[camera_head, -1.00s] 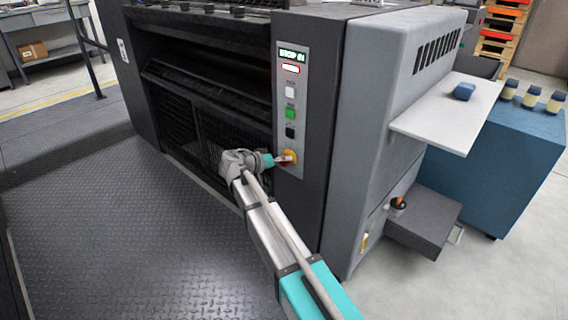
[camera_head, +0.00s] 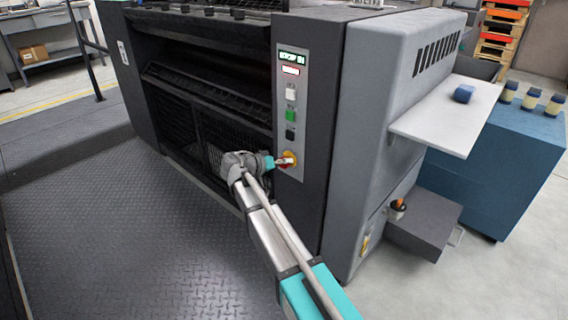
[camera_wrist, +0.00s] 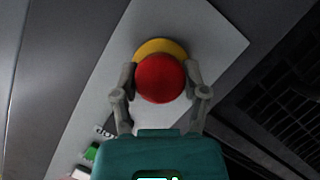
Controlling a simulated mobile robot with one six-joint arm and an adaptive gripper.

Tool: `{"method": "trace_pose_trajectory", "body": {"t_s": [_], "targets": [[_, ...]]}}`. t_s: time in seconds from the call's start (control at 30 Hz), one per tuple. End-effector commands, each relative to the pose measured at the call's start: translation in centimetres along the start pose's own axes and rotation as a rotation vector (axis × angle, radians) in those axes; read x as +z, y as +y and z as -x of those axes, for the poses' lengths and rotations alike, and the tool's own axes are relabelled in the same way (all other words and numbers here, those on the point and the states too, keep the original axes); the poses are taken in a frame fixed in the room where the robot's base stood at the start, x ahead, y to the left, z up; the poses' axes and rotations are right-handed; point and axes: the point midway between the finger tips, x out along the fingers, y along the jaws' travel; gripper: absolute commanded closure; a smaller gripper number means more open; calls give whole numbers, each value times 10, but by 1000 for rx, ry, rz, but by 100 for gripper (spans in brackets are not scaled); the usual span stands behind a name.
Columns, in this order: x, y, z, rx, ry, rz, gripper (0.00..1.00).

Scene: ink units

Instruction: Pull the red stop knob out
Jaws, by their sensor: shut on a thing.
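The red stop knob (camera_wrist: 160,78) is a round red mushroom head in front of a yellow disc (camera_wrist: 160,47), on the light control panel (camera_wrist: 200,30) in the wrist view. My gripper (camera_wrist: 160,80) has one finger on each side of the knob and is shut on it. In the head view my gripper (camera_head: 284,161) is at the lower end of the panel (camera_head: 291,105). Only a little of the yellow disc (camera_head: 290,154) and some red show there; the rest of the knob is hidden by the gripper.
Above the knob are a black button (camera_head: 290,134), a green button (camera_head: 290,115), a white button (camera_head: 291,94) and a small lit display (camera_head: 292,57). A grey shelf (camera_head: 440,125) juts out right of the machine. The dark tread-plate floor (camera_head: 100,230) is clear.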

Motion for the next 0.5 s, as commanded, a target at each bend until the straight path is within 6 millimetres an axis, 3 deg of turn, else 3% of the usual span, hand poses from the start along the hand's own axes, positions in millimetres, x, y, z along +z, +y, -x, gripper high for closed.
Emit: {"method": "trace_pose_trajectory", "body": {"t_s": [0.23,0.5], "targets": [[7,1,16,0,0,0,100],[8,0,18,0,-2,0,100]]}}
